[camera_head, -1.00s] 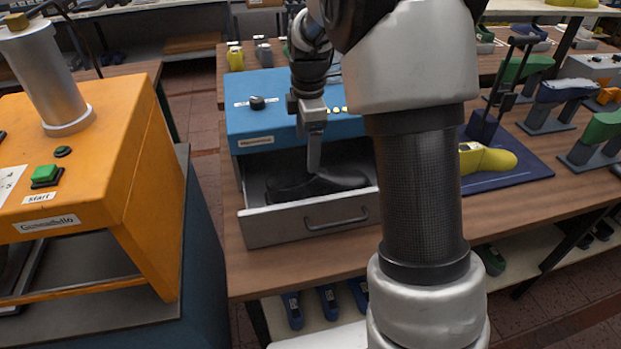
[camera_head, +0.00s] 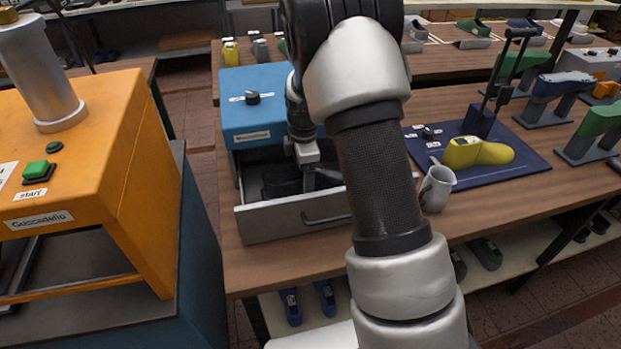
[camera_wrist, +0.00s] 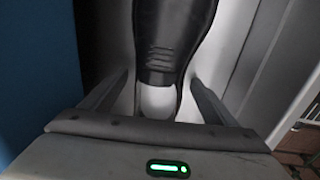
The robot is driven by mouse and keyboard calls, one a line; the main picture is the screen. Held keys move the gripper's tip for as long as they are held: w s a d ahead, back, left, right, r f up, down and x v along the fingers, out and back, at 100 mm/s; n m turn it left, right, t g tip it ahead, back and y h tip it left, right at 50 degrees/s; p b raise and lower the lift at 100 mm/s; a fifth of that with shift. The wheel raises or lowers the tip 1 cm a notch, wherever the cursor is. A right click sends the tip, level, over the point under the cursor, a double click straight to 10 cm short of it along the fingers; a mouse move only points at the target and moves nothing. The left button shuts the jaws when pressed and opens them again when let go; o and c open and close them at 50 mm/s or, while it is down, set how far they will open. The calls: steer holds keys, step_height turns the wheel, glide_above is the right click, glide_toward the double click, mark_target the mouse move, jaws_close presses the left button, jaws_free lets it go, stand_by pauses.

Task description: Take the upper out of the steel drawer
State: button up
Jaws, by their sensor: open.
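The steel drawer (camera_head: 262,224) is pulled out from the front of the blue machine. The black upper (camera_head: 281,187) lies inside it, and my arm hides part of it. In the wrist view the upper (camera_wrist: 170,40) runs up the picture, with a pale opening at its near end. My gripper (camera_head: 308,184) reaches down into the drawer at the upper's right part. In the wrist view my gripper (camera_wrist: 165,90) is open, with one finger on each side of the upper. Small gaps show beside both fingers, so I see no grip on it.
The blue machine (camera_head: 246,106) stands right behind the drawer. A grey mug (camera_head: 437,188) stands right of my arm, near a blue mat (camera_head: 530,172) with a yellow last (camera_head: 478,153). An orange machine (camera_head: 110,150) stands to the left.

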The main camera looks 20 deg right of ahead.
steer(key=c, duration=1.2)
steer(key=shift+r, duration=0.15)
